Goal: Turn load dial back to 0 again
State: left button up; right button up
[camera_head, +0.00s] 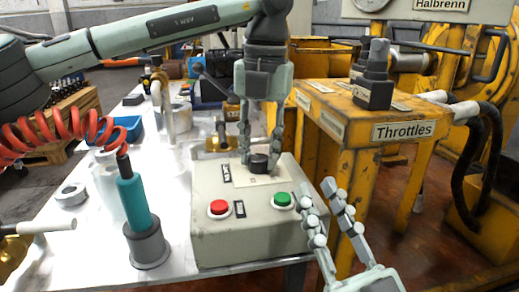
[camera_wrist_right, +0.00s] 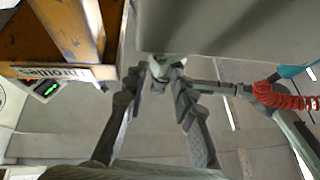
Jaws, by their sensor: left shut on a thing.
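The load dial (camera_head: 259,162) is a small black knob on top of the beige control box (camera_head: 250,232). My left gripper (camera_head: 258,158) points down over the box and is shut on the dial, with a finger on either side. The dial's scale and pointer are too small to read. The box also carries a red button (camera_head: 218,208) and a green button (camera_head: 282,200) on its top. My right gripper (camera_head: 327,186) is open and empty in front of the box's right side. Its spread fingers also show in the right wrist view (camera_wrist_right: 172,78).
The white table (camera_head: 100,250) holds a teal-handled tool in a grey holder (camera_head: 148,245) left of the box. A red coiled hose (camera_head: 60,130) hangs at the left. The yellow "Throttles" stand (camera_head: 372,140) is close on the right. Red floor (camera_head: 440,220) shows beyond it.

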aim_at(264, 158)
dwell(0.5)
pick_arm(q)
jog(key=o, duration=1.2)
jog(key=shift+c, duration=0.2)
notch_tip(264, 158, up, 12)
jog(key=shift+s+d, duration=0.15)
jog(key=shift+d, duration=0.2)
